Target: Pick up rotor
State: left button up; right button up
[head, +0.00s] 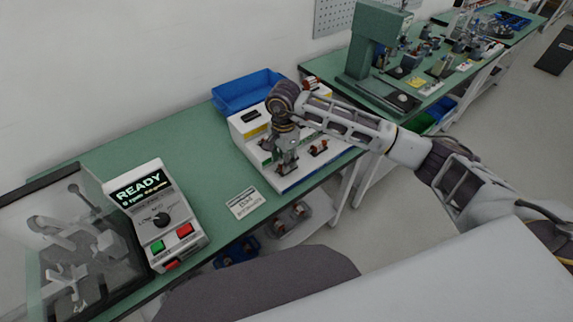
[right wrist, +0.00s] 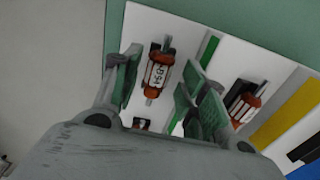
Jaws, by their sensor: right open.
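My right gripper (head: 287,163) is open and points down over the white board (head: 300,178) on the green bench. In the right wrist view its two green-padded fingers (right wrist: 158,80) stand apart on either side of an orange-brown rotor (right wrist: 160,72) with a white label and a metal shaft. I cannot tell whether the pads touch it. A second labelled rotor (right wrist: 242,104) lies to the right of the fingers. One rotor also shows right of the gripper in the head view (head: 318,148). My left gripper is not in view.
A blue bin (head: 243,92) stands behind the board. A printed card (head: 246,202) lies at the front. A control box reading READY (head: 158,215) and a clear-walled enclosure (head: 62,255) stand at the left.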

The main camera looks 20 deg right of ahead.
notch_tip(320, 180, down, 2)
jog(key=shift+f, duration=0.3)
jog(key=shift+c, duration=0.5)
jog(key=c, duration=0.5)
grip_shut()
jog(key=shift+r, duration=0.75)
notch_tip(320, 180, up, 7)
jog(key=shift+r+b, duration=0.2)
jog(key=shift+b, duration=0.15)
jog(key=shift+r, duration=0.5)
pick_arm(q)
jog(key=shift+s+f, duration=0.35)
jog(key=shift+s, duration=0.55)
